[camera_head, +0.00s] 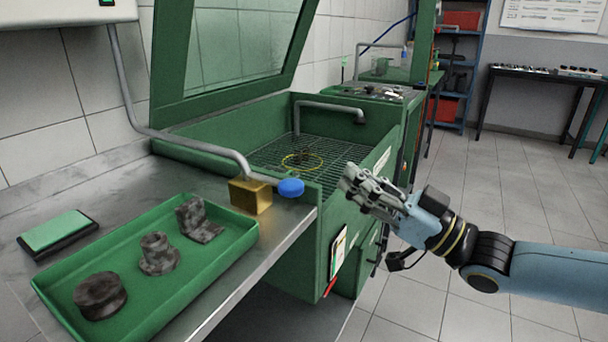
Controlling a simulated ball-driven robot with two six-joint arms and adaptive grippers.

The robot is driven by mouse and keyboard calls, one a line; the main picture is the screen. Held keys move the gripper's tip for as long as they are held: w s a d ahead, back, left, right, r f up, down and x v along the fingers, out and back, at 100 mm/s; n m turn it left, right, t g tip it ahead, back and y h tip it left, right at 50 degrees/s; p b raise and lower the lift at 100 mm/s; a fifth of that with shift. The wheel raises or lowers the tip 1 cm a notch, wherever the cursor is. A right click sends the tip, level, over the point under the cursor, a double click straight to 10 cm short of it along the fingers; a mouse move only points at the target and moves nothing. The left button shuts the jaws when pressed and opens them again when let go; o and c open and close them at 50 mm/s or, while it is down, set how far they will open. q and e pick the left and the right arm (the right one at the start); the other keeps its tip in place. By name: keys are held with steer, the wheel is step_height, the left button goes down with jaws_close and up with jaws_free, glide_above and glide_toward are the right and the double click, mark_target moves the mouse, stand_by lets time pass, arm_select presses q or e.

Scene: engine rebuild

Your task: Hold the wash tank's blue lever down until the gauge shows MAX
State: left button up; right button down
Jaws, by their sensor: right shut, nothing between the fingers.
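The green wash tank (282,238) stands in the middle with its lid raised and a mesh grid inside. A blue lever knob (291,187) sits beside a brass block (250,196) at the tank's near left corner. A small gauge panel (338,252) with a coloured scale is on the tank's front; its reading is too small to tell. My right gripper (350,183) is shut and empty, to the right of the blue lever and apart from it, in front of the tank's front wall. My left gripper is out of view.
A green tray (205,262) with several dirty metal parts lies on the steel bench (92,183). A green pad (57,230) lies left of it. A grey pipe (120,75) runs down to the brass block. The tiled floor at right is clear.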

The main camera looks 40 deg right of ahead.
mark_target(269, 181)
steer(key=shift+s+d+f, duration=0.1)
steer(key=shift+s+f, duration=0.05)
steer(key=shift+f, duration=0.1)
steer(key=w+a+b, duration=0.2)
steer(key=w+a, duration=0.1)
steer(key=w, duration=0.5)
steer(key=shift+w+a+f, duration=0.3)
steer(key=shift+w+f, duration=0.05)
steer(key=shift+w, duration=0.05)
